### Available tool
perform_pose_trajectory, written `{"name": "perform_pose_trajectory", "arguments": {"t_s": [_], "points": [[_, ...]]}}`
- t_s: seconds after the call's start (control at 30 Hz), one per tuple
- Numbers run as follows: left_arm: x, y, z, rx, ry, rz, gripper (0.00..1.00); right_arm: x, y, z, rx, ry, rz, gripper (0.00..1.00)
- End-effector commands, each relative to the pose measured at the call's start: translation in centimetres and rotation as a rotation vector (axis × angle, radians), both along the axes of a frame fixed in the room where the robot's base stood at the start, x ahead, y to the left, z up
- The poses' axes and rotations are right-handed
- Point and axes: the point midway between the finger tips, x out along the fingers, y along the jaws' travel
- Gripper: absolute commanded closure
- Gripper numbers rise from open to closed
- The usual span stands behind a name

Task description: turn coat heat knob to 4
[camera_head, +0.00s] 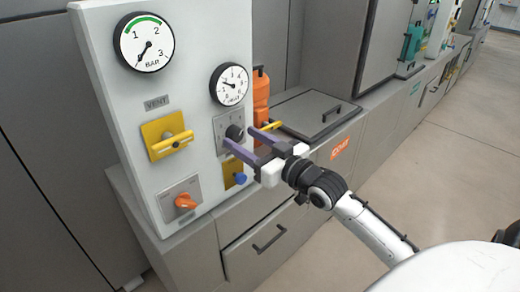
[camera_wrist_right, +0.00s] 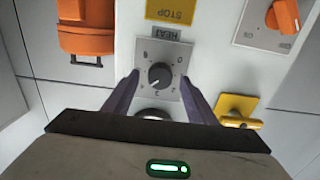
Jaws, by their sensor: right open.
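The heat knob (camera_head: 234,132) is a dark round knob on a grey plate on the white panel. In the wrist view the heat knob (camera_wrist_right: 159,75) shows a short white pointer mark, and its plate carries small digits and the label HEAT. The view is upside down, and which digit the mark meets is too small to tell. My right gripper (camera_head: 241,138) is open, its two purple fingers reaching toward the panel. In the wrist view its fingers (camera_wrist_right: 159,80) stand on either side of the knob, apart from it. My left gripper is out of view.
A yellow vent handle (camera_head: 170,142) and an orange rotary knob (camera_head: 185,201) sit left of the plate. A blue button (camera_head: 240,178) is below, with two gauges above. An orange canister (camera_head: 261,95) stands right of the panel. A lidded grey box (camera_head: 305,112) lies beyond.

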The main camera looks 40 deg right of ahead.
Motion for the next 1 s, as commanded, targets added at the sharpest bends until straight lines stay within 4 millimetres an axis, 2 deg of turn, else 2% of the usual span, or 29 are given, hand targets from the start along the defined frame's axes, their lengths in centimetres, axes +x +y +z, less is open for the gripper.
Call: {"name": "perform_pose_trajectory", "arguments": {"t_s": [0.2, 0.43, 0.63, 1.0], "points": [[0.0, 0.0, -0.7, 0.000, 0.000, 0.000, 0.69, -4.2, -0.3, -0.3, 0.000, 0.004, 0.001, 0.48], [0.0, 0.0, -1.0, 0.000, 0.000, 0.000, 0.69, -7.3, -0.5, -0.2, 0.000, 0.003, 0.001, 0.48], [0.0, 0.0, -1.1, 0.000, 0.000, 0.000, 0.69, -8.2, -0.6, 0.0, 0.001, 0.001, 0.001, 0.48], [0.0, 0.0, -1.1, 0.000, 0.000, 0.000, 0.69, -8.3, -0.6, 0.0, 0.001, 0.001, 0.000, 0.48]]}}
